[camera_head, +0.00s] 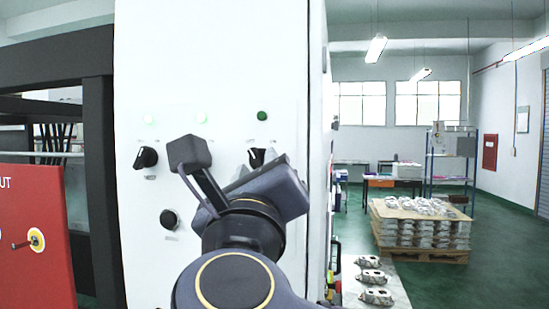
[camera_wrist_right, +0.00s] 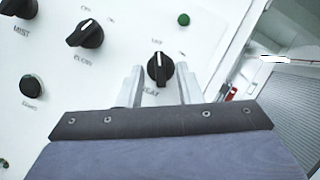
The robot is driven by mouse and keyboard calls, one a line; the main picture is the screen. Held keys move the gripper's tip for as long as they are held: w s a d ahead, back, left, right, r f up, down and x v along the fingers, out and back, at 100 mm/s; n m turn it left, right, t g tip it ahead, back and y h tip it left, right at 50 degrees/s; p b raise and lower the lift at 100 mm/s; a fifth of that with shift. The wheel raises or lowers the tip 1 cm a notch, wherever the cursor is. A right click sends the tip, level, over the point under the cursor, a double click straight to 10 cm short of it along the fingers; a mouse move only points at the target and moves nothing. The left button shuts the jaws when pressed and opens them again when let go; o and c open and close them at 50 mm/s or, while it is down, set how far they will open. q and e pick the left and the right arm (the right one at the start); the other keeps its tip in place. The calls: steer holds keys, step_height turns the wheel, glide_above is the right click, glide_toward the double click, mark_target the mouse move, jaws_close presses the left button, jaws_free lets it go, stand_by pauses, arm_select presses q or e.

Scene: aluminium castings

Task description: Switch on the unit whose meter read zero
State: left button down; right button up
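A white control panel (camera_head: 215,70) stands in front of me. Its right black knob (camera_head: 257,153) sits below a dark green lamp (camera_head: 262,115). In the right wrist view this knob (camera_wrist_right: 160,68) has its white mark pointing nearly up, and its label is partly covered. My right gripper (camera_wrist_right: 159,74) is open, with one finger at each side of the knob; contact is not clear. The lamp (camera_wrist_right: 183,19) looks unlit there. In the head view, my right arm hides the middle knob, which shows in the wrist view (camera_wrist_right: 86,34). No meter is visible. My left gripper is out of view.
Left knob (camera_head: 146,157) and a round black button (camera_head: 168,219) are on the panel. Two lamps glow, left (camera_head: 149,119) and middle (camera_head: 201,117). A red board (camera_head: 35,245) stands at left. A pallet of castings (camera_head: 425,230) stands on open green floor at right.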

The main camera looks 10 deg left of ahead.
steer(key=shift+w, duration=0.15)
jaws_close()
steer(key=m+h+b, duration=0.2)
steer(key=m, duration=0.2)
steer(key=m+h+b, duration=0.2)
steer(key=m+b, duration=0.1)
steer(key=m, duration=0.1)
steer(key=m+h+b, duration=0.2)
steer(key=m, duration=0.2)
steer(key=shift+a+f+t+h, duration=0.1)
steer(key=shift+a+t+h, duration=0.2)
steer(key=shift+a+t, duration=0.1)
steer(key=shift+a+m+g+h, duration=0.15)
steer(key=shift+m+h, duration=0.5)
steer(key=shift+m, duration=0.7)
steer(key=shift+d+m+g+h, duration=0.1)
steer(key=shift+m+g+h, duration=0.15)
steer(key=shift+m+h, duration=0.75)
steer(key=shift+r+m+y, duration=0.2)
steer(key=shift+m+y, duration=0.25)
steer(key=shift+m, duration=0.1)
